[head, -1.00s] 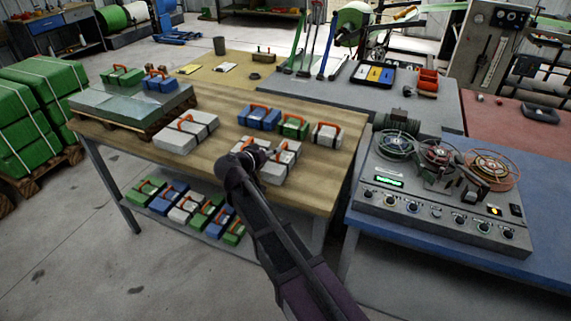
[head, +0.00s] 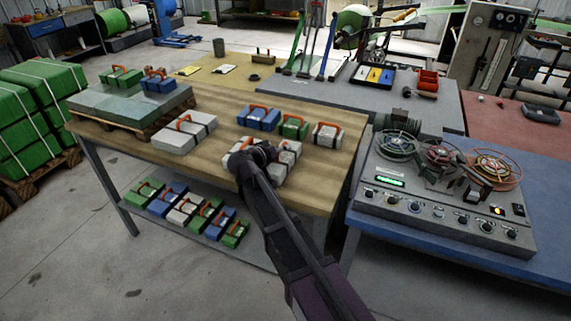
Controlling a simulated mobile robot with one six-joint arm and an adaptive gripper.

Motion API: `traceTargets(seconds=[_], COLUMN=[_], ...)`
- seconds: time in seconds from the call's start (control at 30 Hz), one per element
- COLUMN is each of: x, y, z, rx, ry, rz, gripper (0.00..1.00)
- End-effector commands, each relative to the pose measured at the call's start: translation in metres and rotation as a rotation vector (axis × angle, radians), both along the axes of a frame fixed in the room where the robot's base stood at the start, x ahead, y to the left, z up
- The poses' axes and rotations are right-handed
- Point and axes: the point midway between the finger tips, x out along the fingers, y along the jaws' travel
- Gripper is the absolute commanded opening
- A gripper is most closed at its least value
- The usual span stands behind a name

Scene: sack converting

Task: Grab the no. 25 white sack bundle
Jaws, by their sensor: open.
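Several white sack bundles with orange handles are in the head view; no numbers are readable. One larger white bundle (head: 186,132) with dark straps lies on the middle of the wooden table. A small white bundle (head: 327,135) lies near the table's right end. Another white bundle (head: 285,158) lies near the front edge, partly hidden by my arm. My gripper (head: 251,156) is over the left part of that bundle, seen from behind. Its fingertips are hard to make out and no held bundle shows; whether it touches the bundle cannot be told.
Blue (head: 258,118) and green (head: 294,126) bundles lie just behind on the wooden table (head: 110,136). A loaded pallet stands at its left. A lower shelf holds several bundles. A grey control box (head: 440,205) with reels stands on the blue bench at right.

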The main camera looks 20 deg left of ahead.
Motion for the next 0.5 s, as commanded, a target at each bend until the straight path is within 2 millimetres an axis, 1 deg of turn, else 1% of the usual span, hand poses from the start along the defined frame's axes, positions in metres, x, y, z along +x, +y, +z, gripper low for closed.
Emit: traceTargets(seconds=[0.5], x=[-0.0002], y=[0.0003], z=[0.0002], rx=[0.0], ry=[0.0], rz=[0.0], gripper=[0.58])
